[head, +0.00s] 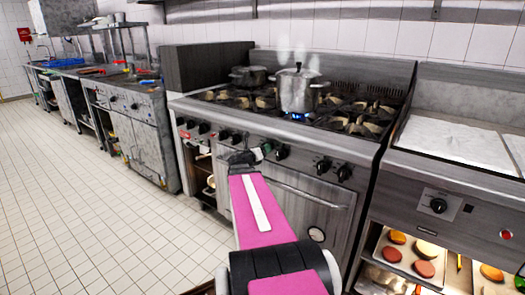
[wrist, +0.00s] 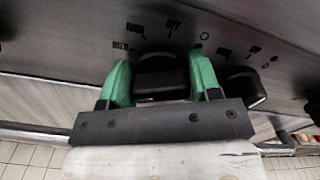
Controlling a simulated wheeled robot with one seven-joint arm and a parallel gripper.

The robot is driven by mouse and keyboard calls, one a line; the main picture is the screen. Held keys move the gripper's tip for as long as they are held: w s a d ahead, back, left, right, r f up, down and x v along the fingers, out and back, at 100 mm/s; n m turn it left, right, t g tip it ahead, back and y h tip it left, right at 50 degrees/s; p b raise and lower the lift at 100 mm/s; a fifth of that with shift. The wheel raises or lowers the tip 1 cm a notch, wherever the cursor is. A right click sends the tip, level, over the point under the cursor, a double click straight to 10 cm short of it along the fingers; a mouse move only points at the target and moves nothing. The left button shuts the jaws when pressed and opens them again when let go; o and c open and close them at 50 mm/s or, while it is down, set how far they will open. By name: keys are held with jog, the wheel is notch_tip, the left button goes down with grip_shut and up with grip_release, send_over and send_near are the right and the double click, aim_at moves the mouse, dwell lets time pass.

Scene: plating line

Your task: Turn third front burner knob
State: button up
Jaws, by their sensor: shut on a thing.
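A row of black knobs runs along the front panel (head: 300,156) of the steel range. In the wrist view, the green fingers of my gripper (wrist: 160,82) sit on both sides of one black knob (wrist: 160,70), shut on it. Marks such as OFF and HIGH show above this knob. A second black knob (wrist: 243,88) stands close to its right. In the head view, my gripper (head: 262,152) is at the middle of the panel and mostly hides the held knob. A neighbouring knob (head: 282,152) shows just to its right.
A steaming pot (head: 299,90) stands over a lit blue burner flame (head: 297,116). A smaller pot (head: 249,76) stands behind left. An oven handle (head: 300,193) runs below the panel. A griddle (head: 455,143) is at right. The tiled floor (head: 90,215) at left is clear.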

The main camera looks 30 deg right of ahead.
jog(key=o, duration=0.9)
jog(key=shift+c, duration=0.2)
jog(key=shift+a, duration=0.1)
jog(key=v, duration=1)
jog(key=shift+s+a, duration=0.2)
jog(key=shift+a, duration=0.1)
jog(key=shift+f, duration=0.1)
jog(key=s+a+f+m+g+y, duration=0.2)
jog(key=a+f+m+y, duration=0.25)
jog(key=f+m, duration=0.3)
jog(key=s+a+f+m+g+y, duration=0.2)
jog(key=a+f+m+g+y, duration=0.15)
jog(key=a+f+m, duration=0.45)
jog(key=s+a+f+m+y, duration=0.1)
jog(key=a+f+m+y, duration=0.1)
jog(key=a+m+y, duration=0.2)
jog(key=s+a+f+m+g+y, duration=0.1)
jog(key=s+a+f+m+y, duration=0.1)
jog(key=a+m, duration=0.6)
jog(key=a+f+y, duration=0.1)
jog(key=a+y, duration=0.1)
jog(key=shift+s+f+y, duration=0.3)
jog(key=shift+f, duration=0.05)
